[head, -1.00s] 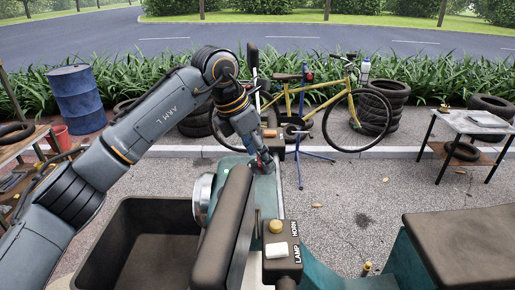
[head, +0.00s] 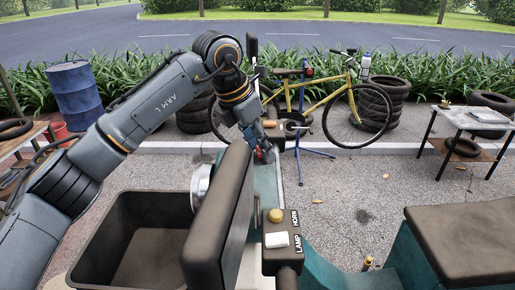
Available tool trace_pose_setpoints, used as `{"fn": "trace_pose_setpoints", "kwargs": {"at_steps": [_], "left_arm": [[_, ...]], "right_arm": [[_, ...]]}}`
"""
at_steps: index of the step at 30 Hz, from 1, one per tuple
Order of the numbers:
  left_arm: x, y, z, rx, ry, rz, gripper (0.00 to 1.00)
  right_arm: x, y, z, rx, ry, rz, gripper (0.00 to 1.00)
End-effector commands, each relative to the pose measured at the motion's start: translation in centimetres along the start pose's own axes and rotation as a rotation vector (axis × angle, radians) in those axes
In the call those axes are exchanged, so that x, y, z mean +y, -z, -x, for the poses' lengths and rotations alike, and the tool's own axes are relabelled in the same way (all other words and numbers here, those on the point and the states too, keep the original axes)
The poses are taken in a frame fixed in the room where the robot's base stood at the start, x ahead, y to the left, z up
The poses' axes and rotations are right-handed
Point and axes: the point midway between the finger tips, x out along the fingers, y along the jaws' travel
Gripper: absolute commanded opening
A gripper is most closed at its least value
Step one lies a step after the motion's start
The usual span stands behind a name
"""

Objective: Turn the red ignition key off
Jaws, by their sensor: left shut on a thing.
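My left gripper (head: 262,152) reaches down behind the dark upright panel, at the far part of the teal cart body (head: 268,188). A small bit of red shows at its fingertips, which fits the red ignition key (head: 269,155). The gripper is shut on it. The fingers and panel hide most of the key, so its angle cannot be told. My right gripper is out of view.
A black padded panel (head: 222,220) stands close in front of the gripper. A control box (head: 281,240) with a yellow horn button and white lamp switch is nearby. A dark open bin (head: 135,225) lies left, a dark seat (head: 465,240) right.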

Motion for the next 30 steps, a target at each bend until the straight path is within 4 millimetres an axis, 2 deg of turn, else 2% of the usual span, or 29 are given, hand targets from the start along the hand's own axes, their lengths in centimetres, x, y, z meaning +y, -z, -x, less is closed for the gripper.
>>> {"fn": "trace_pose_setpoints", "kwargs": {"at_steps": [1, 3, 15, 21, 30], "left_arm": [[0.0, 0.1, -0.4, -0.003, -0.019, 0.03, 0.04], [-0.1, 0.2, -0.5, -0.004, -0.041, 0.084, 0.04], [-0.5, 0.0, -0.4, -0.004, -0.185, 0.433, 0.04], [-0.6, -0.2, -0.3, -0.004, -0.25, 0.593, 0.04], [-0.8, -0.3, -0.2, -0.003, -0.32, 0.768, 0.04]], "right_arm": [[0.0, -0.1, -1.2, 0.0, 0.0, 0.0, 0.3], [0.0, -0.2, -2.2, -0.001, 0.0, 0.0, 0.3], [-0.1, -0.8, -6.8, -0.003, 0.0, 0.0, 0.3], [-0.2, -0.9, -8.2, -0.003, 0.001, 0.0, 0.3], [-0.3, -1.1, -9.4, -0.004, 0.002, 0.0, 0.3]]}}
